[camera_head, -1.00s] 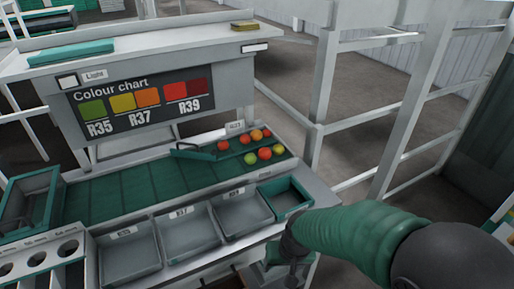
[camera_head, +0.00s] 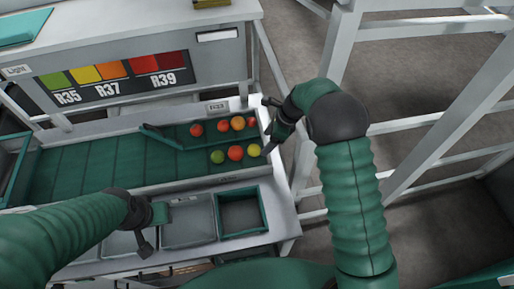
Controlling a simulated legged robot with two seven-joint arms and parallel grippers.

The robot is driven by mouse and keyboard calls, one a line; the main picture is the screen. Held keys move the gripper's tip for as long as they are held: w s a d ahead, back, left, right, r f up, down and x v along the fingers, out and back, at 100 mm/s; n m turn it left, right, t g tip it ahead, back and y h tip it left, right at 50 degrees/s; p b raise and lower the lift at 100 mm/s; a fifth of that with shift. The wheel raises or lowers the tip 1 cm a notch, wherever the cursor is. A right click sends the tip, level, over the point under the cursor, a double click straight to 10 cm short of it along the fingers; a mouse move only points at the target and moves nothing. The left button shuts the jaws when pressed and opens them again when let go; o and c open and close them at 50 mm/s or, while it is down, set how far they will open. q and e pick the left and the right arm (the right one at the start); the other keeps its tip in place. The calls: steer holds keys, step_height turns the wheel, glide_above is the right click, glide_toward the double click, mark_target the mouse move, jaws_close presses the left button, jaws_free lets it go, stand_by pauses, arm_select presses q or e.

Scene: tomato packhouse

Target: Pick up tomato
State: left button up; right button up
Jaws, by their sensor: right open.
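Several tomatoes lie on the right end of the green belt (camera_head: 100,165). The back row has a red tomato (camera_head: 196,129), another red one (camera_head: 222,126), an orange one (camera_head: 238,123) and a red one (camera_head: 251,121). The front row has a green tomato (camera_head: 217,157), a red one (camera_head: 235,153) and a yellow-green one (camera_head: 254,150). My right gripper (camera_head: 267,127) is open and empty at the belt's right end, just right of the tomatoes. My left gripper (camera_head: 152,228) is over the grey bins; its jaw state is unclear.
A grey bin (camera_head: 188,241) and a green-rimmed bin (camera_head: 240,232) stand along the front. The colour chart board (camera_head: 115,82) rises behind. White frame posts (camera_head: 343,50) stand at the right.

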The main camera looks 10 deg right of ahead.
mark_target(255, 147)
steer(key=a+f, duration=0.1)
steer(key=w+a+f+p, duration=0.1)
steer(key=a, duration=0.1)
steer(key=shift+f, duration=0.3)
steer(key=x, duration=0.3)
steer(key=shift+s+f+p, duration=0.1)
steer(key=shift+p, duration=0.3)
steer(key=shift+d+f, duration=0.25)
steer(key=shift+d, duration=0.05)
steer(key=shift+w, duration=0.25)
steer(key=shift+c, duration=1.9)
steer(key=shift+s+a+r, duration=0.15)
steer(key=shift+a, duration=0.35)
steer(key=c, duration=0.6)
arm_select(q)
steer(key=shift+w+a+r, duration=0.15)
steer(key=shift+a+r, duration=0.65)
steer(key=shift+a, duration=0.05)
